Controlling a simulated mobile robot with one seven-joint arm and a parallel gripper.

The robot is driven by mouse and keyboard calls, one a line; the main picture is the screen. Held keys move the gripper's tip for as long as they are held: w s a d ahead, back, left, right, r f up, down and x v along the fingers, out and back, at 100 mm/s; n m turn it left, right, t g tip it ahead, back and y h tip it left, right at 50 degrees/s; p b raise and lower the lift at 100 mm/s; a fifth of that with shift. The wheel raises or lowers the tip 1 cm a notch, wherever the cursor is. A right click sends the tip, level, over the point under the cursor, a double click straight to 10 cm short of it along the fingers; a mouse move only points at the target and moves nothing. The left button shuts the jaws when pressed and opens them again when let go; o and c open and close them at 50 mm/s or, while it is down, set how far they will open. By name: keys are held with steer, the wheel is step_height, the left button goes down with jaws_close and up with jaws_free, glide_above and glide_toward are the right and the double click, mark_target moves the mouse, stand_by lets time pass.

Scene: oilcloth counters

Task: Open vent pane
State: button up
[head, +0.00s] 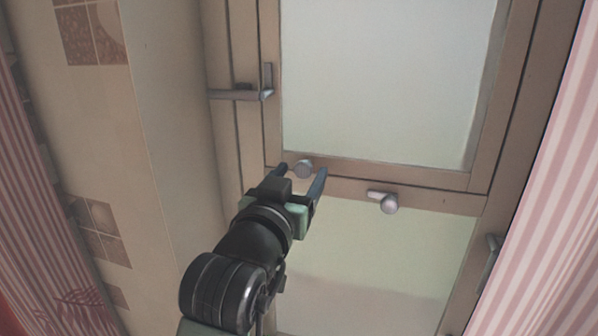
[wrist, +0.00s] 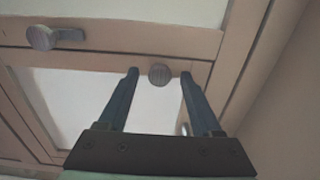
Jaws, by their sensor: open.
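A window with a brown frame fills the middle of the head view. A larger frosted pane (head: 385,80) is above a rail, and a second pane (head: 375,250) is below it. A small round grey knob (head: 304,169) is on the rail near its left end; it also shows in the wrist view (wrist: 159,74). My gripper (head: 302,173) is open, with one blue finger on each side of this knob. In the wrist view the fingers (wrist: 160,76) stand apart from the knob with gaps at both sides. The pane edges show no clear gap.
A lever handle (head: 240,94) sticks out at the left frame, another (head: 492,250) at lower right. Pink striped curtains (head: 548,190) hang at both sides. A tiled wall (head: 85,130) is at left.

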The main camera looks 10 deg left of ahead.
jaws_close()
stand_by(1.4)
